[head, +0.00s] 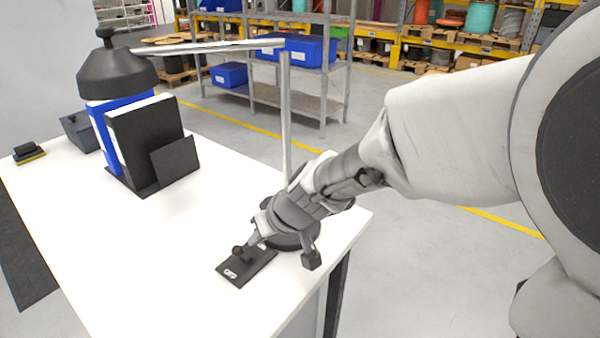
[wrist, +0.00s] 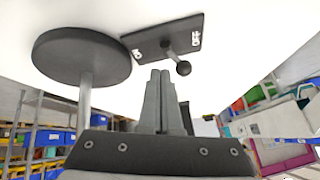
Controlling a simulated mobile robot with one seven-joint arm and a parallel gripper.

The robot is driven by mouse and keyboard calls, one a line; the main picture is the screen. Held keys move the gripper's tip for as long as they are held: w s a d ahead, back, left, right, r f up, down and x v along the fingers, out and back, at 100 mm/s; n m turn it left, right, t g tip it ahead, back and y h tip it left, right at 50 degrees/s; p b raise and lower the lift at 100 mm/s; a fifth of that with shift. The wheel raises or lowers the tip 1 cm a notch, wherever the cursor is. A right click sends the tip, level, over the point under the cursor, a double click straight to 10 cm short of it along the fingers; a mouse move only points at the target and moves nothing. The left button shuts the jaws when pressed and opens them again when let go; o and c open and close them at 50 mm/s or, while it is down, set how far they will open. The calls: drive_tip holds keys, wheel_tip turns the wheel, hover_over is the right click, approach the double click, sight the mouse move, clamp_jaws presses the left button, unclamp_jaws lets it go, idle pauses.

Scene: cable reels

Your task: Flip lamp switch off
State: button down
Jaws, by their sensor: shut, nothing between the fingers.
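The lamp has a black shade (head: 118,75), a grey pole (head: 286,120) and a round black base (wrist: 80,55). Its black switch plate (head: 246,268) lies on the white table beside the base. In the wrist view the switch plate (wrist: 150,42) shows ON at the left end, nearer the base, and OFF at the right end. The short lever with its ball knob (wrist: 183,69) leans toward the OFF end. My gripper (head: 254,240) is shut and empty, close above the plate. In the wrist view its fingertips (wrist: 160,73) are left of the knob, on the ON side; contact cannot be told.
A black file holder (head: 175,160) with a blue binder stands on the white table (head: 120,230), farther back. The lamp's pole rises close to my arm. A metal shelf (head: 265,95) with blue bins stands behind. The table's front left is clear.

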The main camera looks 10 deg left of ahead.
drive_tip(key=shift+r, duration=0.15)
drive_tip(key=shift+r+p, duration=0.55)
drive_tip(key=shift+r, duration=0.1)
drive_tip(key=shift+r, duration=0.1)
